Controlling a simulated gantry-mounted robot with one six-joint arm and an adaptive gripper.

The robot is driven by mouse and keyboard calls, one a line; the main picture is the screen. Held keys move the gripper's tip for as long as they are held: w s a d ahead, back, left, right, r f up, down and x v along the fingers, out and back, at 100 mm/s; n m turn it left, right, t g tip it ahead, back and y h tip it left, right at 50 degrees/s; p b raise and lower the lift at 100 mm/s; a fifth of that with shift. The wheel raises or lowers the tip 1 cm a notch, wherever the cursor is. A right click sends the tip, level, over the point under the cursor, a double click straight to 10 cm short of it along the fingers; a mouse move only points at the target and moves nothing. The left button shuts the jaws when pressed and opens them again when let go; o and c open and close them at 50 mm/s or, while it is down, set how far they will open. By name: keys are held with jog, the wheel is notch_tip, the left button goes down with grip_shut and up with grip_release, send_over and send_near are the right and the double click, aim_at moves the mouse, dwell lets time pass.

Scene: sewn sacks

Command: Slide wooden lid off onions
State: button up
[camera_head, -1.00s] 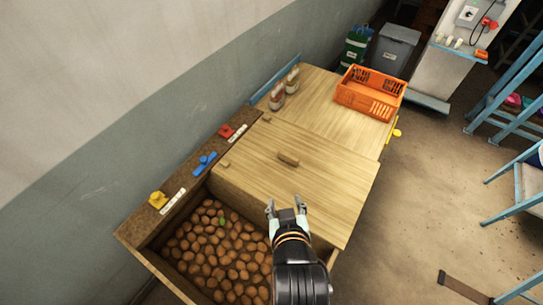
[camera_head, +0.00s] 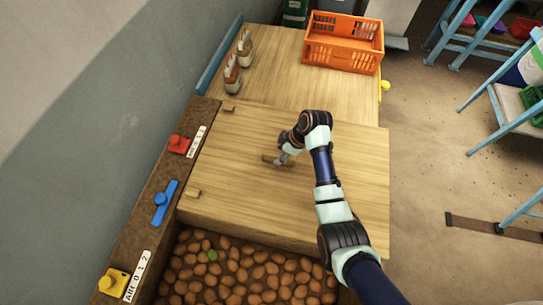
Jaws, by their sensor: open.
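The wooden lid (camera_head: 235,198) lies over the far part of the bin, with its near edge beside the exposed onions. A short wooden handle (camera_head: 268,158) sticks up near the middle of the lid. The brown onions (camera_head: 235,275) fill the open near part of the bin, with one green item among them. My gripper (camera_head: 278,159) is open at the handle, its fingers close around or beside it. Contact with the handle cannot be told, as my wrist partly covers it.
An orange crate (camera_head: 343,42) and two bottles (camera_head: 238,65) stand on the wooden top beyond the lid. A grey wall rises at left. Floor at right is clear near the bin.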

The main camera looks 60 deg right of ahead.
jog(key=x, duration=0.4)
jog(key=shift+f+b, duration=0.1)
jog(key=shift+b, duration=0.2)
grip_shut()
